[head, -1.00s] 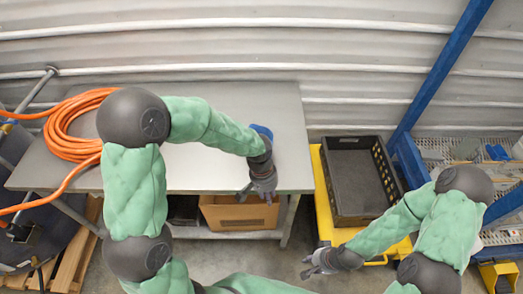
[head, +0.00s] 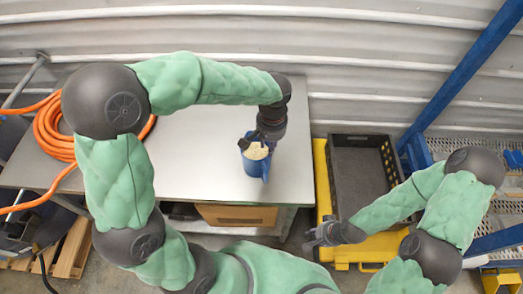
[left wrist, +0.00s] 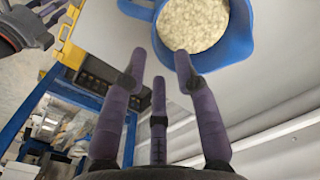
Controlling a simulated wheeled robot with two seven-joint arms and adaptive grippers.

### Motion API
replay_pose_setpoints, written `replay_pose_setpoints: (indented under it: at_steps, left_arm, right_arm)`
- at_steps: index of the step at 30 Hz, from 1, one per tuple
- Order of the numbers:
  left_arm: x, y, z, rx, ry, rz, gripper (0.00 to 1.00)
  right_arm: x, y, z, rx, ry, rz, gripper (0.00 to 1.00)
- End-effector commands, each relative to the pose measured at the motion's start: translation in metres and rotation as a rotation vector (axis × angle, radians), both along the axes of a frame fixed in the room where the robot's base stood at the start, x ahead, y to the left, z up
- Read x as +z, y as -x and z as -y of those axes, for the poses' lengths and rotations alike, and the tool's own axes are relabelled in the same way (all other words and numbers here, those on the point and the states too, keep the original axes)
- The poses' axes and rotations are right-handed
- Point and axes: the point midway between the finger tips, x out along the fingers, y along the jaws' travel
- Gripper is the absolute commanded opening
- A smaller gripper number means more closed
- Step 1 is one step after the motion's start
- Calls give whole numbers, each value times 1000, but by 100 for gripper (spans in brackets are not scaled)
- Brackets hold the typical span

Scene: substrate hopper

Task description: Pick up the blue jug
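The blue jug (head: 254,165) stands upright on the grey metal table, near its front right corner. It holds pale granules, and its handle points toward the front right. My left gripper (head: 262,141) is above the jug's far side in the head view and partly hides it. In the left wrist view the jug (left wrist: 237,40) is just beyond the fingertips of my left gripper (left wrist: 160,58). Those fingers are spread, with nothing between them. My right gripper (head: 318,236) is empty, low in front of the black crate; its fingers look spread in the left wrist view (left wrist: 35,20).
The table (head: 200,165) is mostly clear. A coiled orange hose (head: 50,130) lies at its left end. A black crate (head: 334,185) sits on a yellow cart to the right. A cardboard box (head: 238,215) is under the table. A blue post (head: 445,75) stands at right.

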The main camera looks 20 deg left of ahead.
Motion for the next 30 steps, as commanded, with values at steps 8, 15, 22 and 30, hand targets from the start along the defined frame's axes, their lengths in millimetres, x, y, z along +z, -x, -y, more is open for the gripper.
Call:
replay_pose_setpoints:
  at_steps: [8, 15, 22, 30]
  left_arm:
    - [-41, 1, -1, 0, -1, -5, 30]
    - [-57, 1, -1, -1, 1, -3, 30]
    - [-88, 2, -1, 0, 0, -6, 30]
    - [-106, 1, -1, 0, 2, -2, 30]
  right_arm:
    - [-8, 1, 0, 1, 0, -2, 30]
    - [-11, 1, 0, 0, 0, -1, 30]
    - [-18, 1, 0, 0, 0, -1, 30]
    - [-21, 1, 0, 0, 0, -1, 30]
